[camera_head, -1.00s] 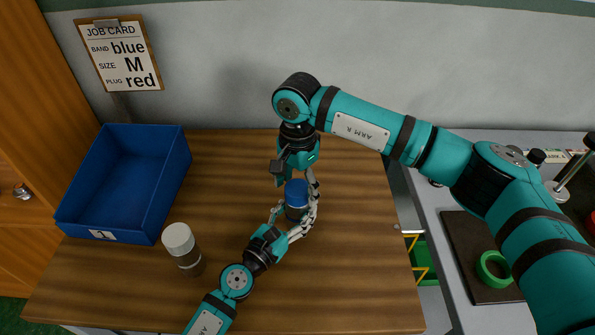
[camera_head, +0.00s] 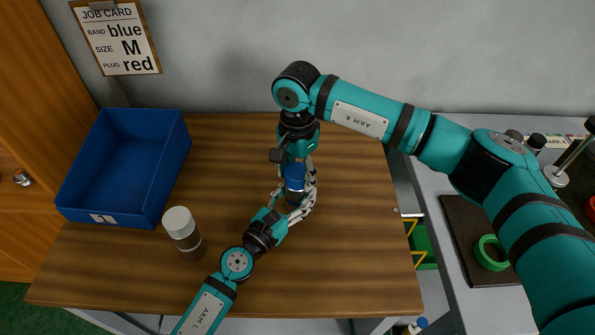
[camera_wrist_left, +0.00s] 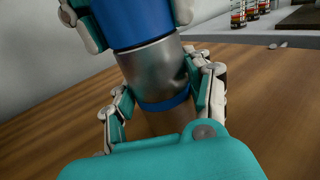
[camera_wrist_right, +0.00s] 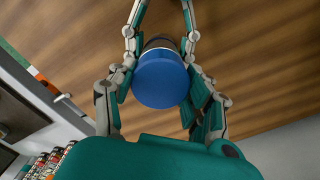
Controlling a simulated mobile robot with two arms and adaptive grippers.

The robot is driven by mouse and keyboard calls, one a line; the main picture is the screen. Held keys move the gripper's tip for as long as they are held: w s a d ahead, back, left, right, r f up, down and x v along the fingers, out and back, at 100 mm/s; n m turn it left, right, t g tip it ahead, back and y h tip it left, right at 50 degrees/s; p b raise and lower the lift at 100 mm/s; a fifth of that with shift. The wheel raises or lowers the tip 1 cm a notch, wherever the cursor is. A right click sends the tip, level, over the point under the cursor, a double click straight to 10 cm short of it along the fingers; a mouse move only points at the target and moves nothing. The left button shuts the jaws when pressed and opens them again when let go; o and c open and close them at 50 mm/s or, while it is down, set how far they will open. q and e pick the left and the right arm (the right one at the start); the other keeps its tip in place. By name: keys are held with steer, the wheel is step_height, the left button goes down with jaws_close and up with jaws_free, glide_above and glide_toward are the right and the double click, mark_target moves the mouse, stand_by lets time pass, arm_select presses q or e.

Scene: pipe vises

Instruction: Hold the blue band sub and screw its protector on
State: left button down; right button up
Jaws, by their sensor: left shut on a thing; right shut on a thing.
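The blue band sub stands upright over the table, with a grey metal body (camera_wrist_left: 158,75) and a blue band (camera_wrist_left: 165,112) low on it. My left gripper (camera_head: 298,203) is shut around the body; its fingers (camera_wrist_left: 163,100) show on both sides. The blue protector (camera_head: 294,176) sits at the sub's top, in line with it and meeting the grey body in the left wrist view (camera_wrist_left: 130,22). My right gripper (camera_head: 295,167) comes from above and is shut on the protector, whose round top (camera_wrist_right: 160,82) faces the right wrist camera. The threads are hidden.
A white-capped cylinder (camera_head: 184,232) stands left of my left arm. A blue box (camera_head: 125,160) is at the back left, below a job card (camera_head: 118,38) reading blue, M, red. A grey bench (camera_head: 455,290) with a green ring (camera_head: 490,252) is at right.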

steer(key=m, duration=0.9)
steer(key=shift+m, duration=0.4)
steer(key=m, duration=0.5)
arm_select(q)
steer(key=shift+d, duration=0.1)
arm_select(e)
steer(key=m, duration=0.6)
steer(key=o, duration=1.4)
step_height(320, 180, up, 12)
steer(key=shift+f, duration=0.1)
